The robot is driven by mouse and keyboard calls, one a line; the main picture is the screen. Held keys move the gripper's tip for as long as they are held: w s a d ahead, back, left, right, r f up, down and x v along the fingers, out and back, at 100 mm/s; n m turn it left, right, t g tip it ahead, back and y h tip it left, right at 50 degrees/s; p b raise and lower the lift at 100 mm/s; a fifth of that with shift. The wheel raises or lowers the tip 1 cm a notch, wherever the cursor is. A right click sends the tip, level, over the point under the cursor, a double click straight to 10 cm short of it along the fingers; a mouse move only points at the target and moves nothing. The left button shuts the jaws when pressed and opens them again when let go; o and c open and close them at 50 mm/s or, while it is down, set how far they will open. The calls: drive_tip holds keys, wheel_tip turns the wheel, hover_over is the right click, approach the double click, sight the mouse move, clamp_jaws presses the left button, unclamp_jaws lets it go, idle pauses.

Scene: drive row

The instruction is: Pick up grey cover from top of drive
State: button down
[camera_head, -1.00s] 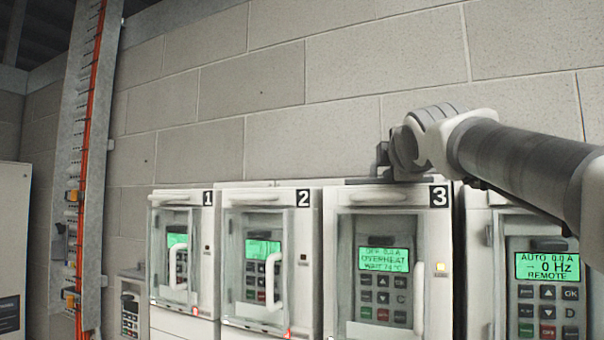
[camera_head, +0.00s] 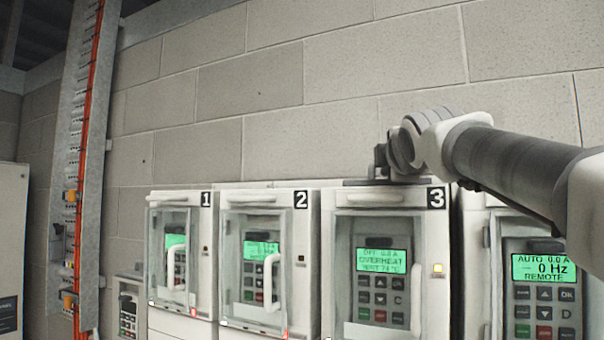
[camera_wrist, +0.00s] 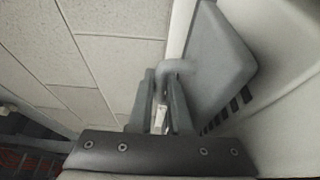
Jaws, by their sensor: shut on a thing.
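The grey cover (camera_wrist: 222,60) is a flat plate with a row of dark slots, seen in the wrist view against the white top of drive 3 (camera_wrist: 285,125). My gripper (camera_wrist: 160,88) is shut on the cover's bent grey handle at its left edge. In the head view my gripper (camera_head: 381,163) is at the top edge of drive 3 (camera_head: 441,235), pointing down. Only a thin grey edge of the cover (camera_head: 353,182) shows there. I cannot tell whether it rests on the drive or is just clear of it.
Drives 1 (camera_head: 207,240) and 2 (camera_head: 302,255) stand left of drive 3, and another drive (camera_head: 485,270) stands right, under my arm. A block wall (camera_head: 300,90) is close behind. A cable tray (camera_head: 100,150) runs up the wall at left.

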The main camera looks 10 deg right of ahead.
drive_tip(key=shift+r, duration=0.2)
drive_tip(key=shift+d+r, duration=0.1)
drive_tip(key=shift+r, duration=4.65)
